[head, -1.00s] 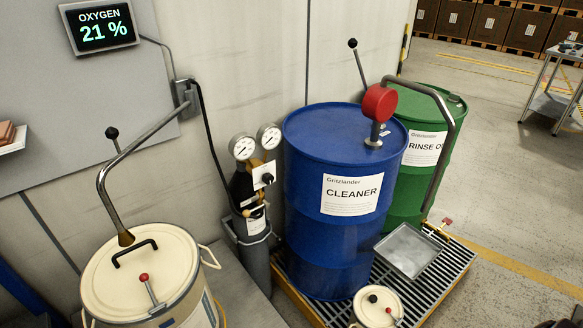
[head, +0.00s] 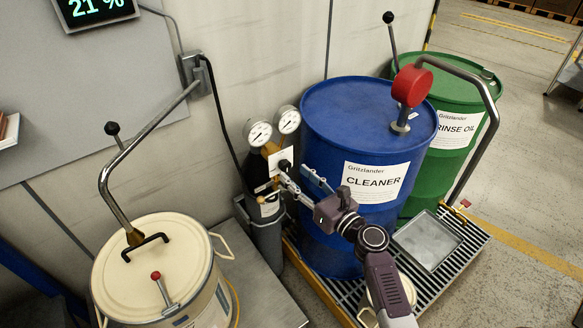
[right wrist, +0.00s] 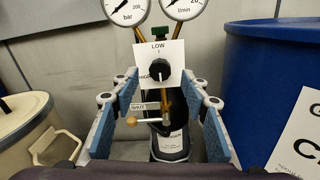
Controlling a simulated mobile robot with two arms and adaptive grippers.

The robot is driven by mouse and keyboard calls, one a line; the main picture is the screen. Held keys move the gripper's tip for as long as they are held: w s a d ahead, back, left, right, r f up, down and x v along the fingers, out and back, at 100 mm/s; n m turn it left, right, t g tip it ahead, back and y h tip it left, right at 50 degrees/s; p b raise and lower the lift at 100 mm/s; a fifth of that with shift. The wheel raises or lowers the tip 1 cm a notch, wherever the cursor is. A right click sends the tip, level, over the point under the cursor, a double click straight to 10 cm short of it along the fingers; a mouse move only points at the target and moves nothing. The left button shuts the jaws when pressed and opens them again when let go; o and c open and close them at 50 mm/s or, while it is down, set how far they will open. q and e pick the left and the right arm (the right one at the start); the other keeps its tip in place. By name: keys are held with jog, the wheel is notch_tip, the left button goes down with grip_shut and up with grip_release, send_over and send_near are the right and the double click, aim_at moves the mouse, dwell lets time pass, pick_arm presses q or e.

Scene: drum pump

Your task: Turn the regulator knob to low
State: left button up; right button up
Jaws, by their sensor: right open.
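The black regulator knob (head: 286,165) sits on a white plate below two round gauges, on a dark gas cylinder (head: 268,232). In the right wrist view the knob (right wrist: 160,70) is in the middle of the plate (right wrist: 176,52). "LOW" is printed above it, and "HIGH", partly covered, is at its left. Which way the knob points is hard to tell. My right gripper (head: 297,176) is open in front of the knob; in the right wrist view its fingers (right wrist: 161,84) stand either side of it, apart from it. My left gripper is not in view.
A blue CLEANER drum (head: 345,130) stands close to the right of the cylinder, beside my right gripper. A green RINSE OIL drum (head: 455,165) is behind it. A cream lidded drum (head: 140,275) stands left. A small brass valve (right wrist: 150,120) is below the knob.

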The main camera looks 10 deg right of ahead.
aim_at(287, 168)
jog(key=x, duration=0.3)
jog(key=shift+w, duration=0.25)
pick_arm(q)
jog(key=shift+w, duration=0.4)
pick_arm(e)
jog(key=shift+w+a, duration=0.15)
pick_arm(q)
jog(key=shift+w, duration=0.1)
pick_arm(e)
grip_shut()
jog(key=shift+f, duration=0.1)
